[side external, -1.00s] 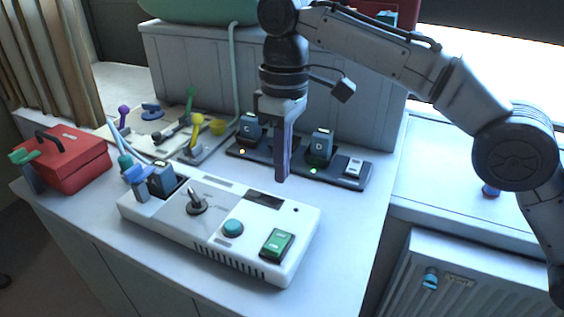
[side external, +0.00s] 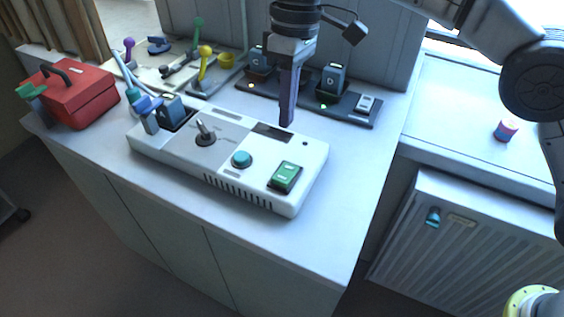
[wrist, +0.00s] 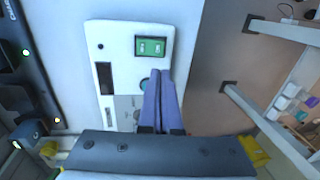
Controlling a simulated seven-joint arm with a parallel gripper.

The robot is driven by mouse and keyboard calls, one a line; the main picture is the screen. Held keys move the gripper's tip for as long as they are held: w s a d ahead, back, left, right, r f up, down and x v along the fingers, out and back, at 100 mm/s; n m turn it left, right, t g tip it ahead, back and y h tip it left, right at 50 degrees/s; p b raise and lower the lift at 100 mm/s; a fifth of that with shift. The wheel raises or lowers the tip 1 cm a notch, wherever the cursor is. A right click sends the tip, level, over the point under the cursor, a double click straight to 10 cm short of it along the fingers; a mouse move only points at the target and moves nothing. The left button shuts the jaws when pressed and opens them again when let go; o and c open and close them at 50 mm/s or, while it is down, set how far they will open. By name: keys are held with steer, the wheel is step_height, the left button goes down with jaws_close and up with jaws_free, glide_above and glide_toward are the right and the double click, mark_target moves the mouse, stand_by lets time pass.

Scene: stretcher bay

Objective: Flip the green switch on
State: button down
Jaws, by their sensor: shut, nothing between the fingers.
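The green switch (side external: 286,177) is a green rocker in a dark frame at the right front end of a white control box (side external: 262,200). It also shows in the wrist view (wrist: 150,46), with two pale marks. I cannot tell which way the rocker is tipped. My gripper (side external: 287,123) is shut and empty, pointing down above the box, apart from the switch. In the wrist view its purple fingers (wrist: 161,78) lie below the switch in the picture and partly cover the teal button.
The box also carries a metal toggle lever (side external: 205,132) and a teal round button (side external: 242,159). Behind it is a dark strip (side external: 300,103) with battery-like blocks. A red toolbox (side external: 75,97) and a tray of coloured tools stand left. The counter's right front is clear.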

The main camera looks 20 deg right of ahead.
mark_target(282, 177)
steer(key=f, duration=0.3)
steer(key=s+a+f, duration=0.1)
steer(key=f, duration=0.7)
steer(key=shift+s+a+f, duration=0.15)
steer(key=shift+f, duration=0.05)
steer(key=shift+s+a+f+h, duration=0.15)
steer(key=shift+f+h, duration=0.15)
steer(key=shift+f+t, duration=0.1)
steer(key=shift+t, duration=0.2)
